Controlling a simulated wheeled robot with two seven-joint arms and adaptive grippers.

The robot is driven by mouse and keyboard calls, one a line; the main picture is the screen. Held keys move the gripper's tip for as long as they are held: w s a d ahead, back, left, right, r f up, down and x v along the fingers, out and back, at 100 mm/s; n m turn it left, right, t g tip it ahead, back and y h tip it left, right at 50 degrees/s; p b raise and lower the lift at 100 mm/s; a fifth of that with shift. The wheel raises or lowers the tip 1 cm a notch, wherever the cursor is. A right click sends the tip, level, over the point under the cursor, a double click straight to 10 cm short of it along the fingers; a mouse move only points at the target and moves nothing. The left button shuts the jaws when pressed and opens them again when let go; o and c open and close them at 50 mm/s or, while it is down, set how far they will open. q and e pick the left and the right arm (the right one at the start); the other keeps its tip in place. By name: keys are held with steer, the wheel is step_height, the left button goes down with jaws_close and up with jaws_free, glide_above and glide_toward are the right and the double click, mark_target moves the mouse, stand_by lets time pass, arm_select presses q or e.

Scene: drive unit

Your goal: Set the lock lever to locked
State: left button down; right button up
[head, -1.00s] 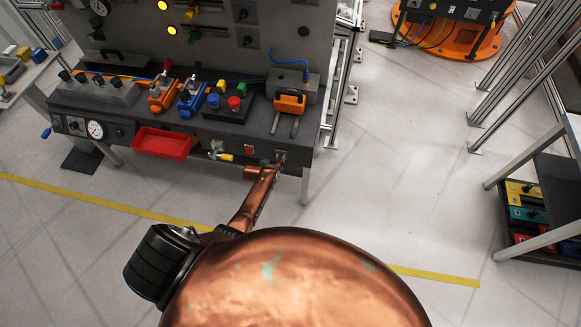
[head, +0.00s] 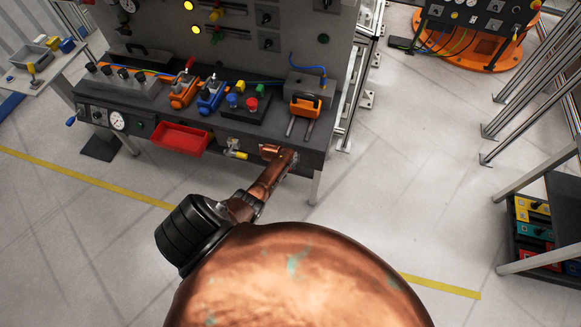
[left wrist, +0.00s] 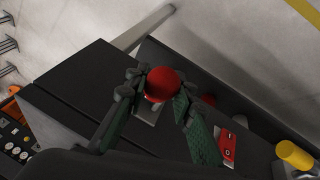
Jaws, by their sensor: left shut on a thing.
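The lock lever shows as a round red knob (left wrist: 162,84) over a pale plate on the dark bench front, in the left wrist view. My left gripper (left wrist: 160,92) has its two dark green fingers on either side of the knob and is shut on it. The lever's shaft and most of its plate are hidden by the knob and fingers, so I cannot read its setting. In the head view my left gripper (head: 291,160) is small at the right end of the bench front, and my copper arm hides the lever there. My right gripper is not in view.
A red switch (left wrist: 228,147) and a yellow knob (left wrist: 295,155) sit beside the lever on the bench front. A red bin (head: 180,138) hangs further left. An orange-handled block (head: 305,106) stands on the bench top (head: 275,133).

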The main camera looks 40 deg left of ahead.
arm_select(q)
steer(key=shift+w+a, duration=0.1)
steer(key=shift+a, duration=0.05)
steer(key=c, duration=1.6)
jaws_free()
steer(key=v, duration=1.2)
